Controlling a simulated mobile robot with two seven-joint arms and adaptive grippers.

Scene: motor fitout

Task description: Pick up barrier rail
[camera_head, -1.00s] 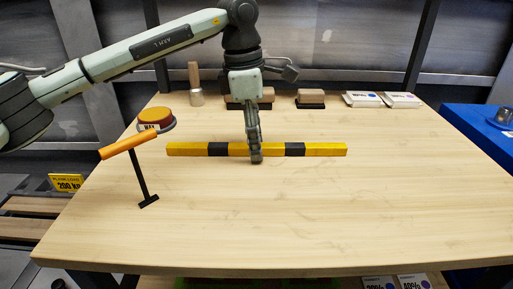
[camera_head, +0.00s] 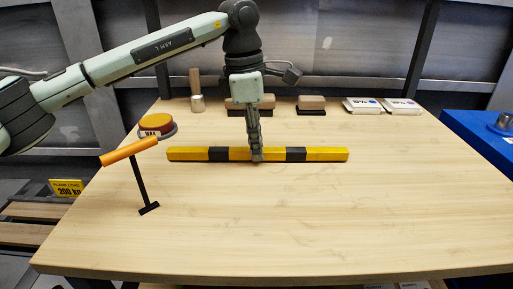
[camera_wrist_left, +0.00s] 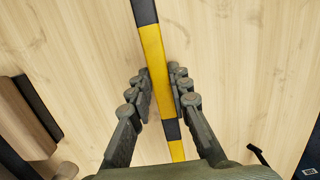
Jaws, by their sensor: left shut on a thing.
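The barrier rail (camera_head: 325,154) is a long yellow bar with black bands, lying left to right across the middle of the wooden table. It also shows in the left wrist view (camera_wrist_left: 155,55), running between the fingers. My left gripper (camera_head: 257,158) points straight down at about the rail's middle. In the left wrist view its two fingers (camera_wrist_left: 160,95) sit on either side of a yellow section and are shut on it. I cannot tell whether the rail is clear of the table. My right gripper is not in view.
An orange-handled T-shaped tool (camera_head: 145,183) and an orange-topped round tin (camera_head: 155,124) are at the left. A brush (camera_head: 196,90), wooden-topped blocks (camera_head: 311,103) and white boxes (camera_head: 402,106) line the back. The wooden table (camera_head: 330,220) is clear in front and at right.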

